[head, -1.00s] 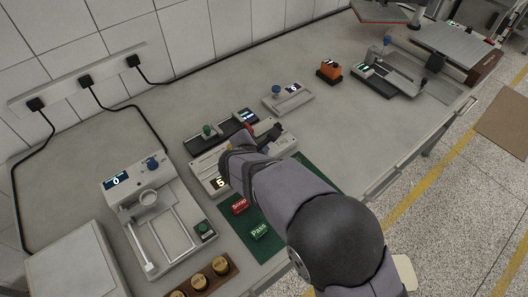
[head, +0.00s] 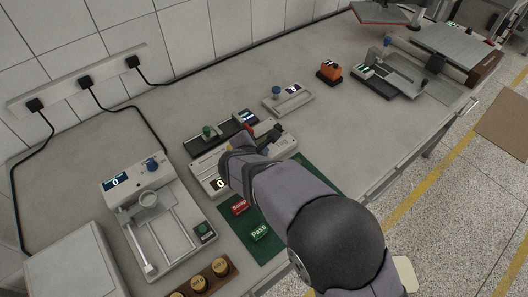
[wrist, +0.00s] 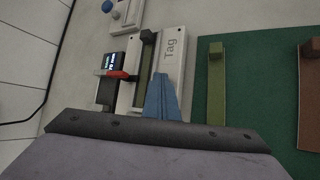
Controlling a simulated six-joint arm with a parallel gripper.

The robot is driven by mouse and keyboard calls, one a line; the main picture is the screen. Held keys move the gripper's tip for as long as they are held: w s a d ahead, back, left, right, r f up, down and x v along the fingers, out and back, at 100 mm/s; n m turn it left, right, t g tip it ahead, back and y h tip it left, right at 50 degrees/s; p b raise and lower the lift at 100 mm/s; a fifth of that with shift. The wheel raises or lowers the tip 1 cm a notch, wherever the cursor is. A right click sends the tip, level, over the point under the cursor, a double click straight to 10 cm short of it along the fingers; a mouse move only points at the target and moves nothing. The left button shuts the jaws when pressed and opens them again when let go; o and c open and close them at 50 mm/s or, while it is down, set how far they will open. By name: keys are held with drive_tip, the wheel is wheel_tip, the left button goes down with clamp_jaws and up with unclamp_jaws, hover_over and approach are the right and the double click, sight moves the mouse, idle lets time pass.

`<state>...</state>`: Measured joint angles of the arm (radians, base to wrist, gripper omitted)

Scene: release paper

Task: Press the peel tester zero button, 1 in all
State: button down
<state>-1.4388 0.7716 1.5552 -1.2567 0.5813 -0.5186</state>
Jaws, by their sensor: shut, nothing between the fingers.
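My gripper (wrist: 161,92) is shut, its blue fingers together with nothing between them. In the wrist view it is over a pale instrument marked "Tag" (wrist: 172,57); whether it touches is unclear. In the head view my arm hides the gripper and part of this instrument, whose small display (head: 220,184) reads 0. No label tells me which instrument is the peel tester. One candidate is the grey-white unit with rails (head: 178,215) at left, with a blue knob (head: 152,165), a display reading 0 (head: 115,182) and a green button (head: 203,229).
A dark unit with a green knob (head: 207,131) lies behind my arm. A small unit with a blue knob (head: 276,90) and an orange block (head: 329,71) stand farther back. Red Scrap (head: 239,206) and green Pass (head: 260,232) blocks sit on the green mat. A wooden stamp rack (head: 205,279) is at front.

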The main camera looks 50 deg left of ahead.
drive_tip(key=shift+r+p, duration=0.45)
drive_tip(key=shift+r, duration=0.35)
wheel_tip(320, 180, up, 5)
drive_tip(key=p, duration=0.3)
drive_tip(key=shift+p, duration=0.4)
idle(0.5)
